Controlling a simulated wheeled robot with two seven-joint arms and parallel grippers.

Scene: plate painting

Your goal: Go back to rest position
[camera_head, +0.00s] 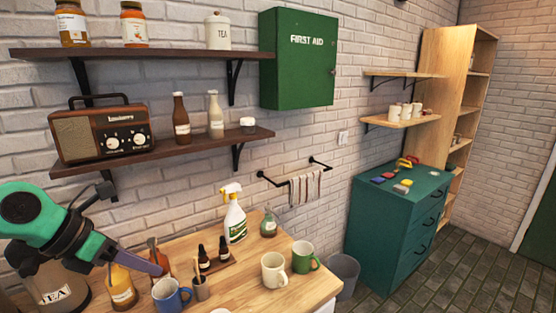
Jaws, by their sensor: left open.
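My left arm comes in from the left, green and dark grey. Its gripper (146,262) is over the left part of the wooden worktop (205,245), with its purple-grey finger pointing down to the right. It looks empty. Its fingertip is close to a brown bottle and above a blue mug (172,297); I cannot tell whether it touches anything. My right gripper is out of view.
A yellow jar (122,290) stands below the left gripper. Dark dropper bottles (223,249), a spray bottle (235,218), a cream mug (273,270) and a green mug (305,257) stand to its right. Wall shelves (170,149) hang above. Open floor (465,265) lies at right.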

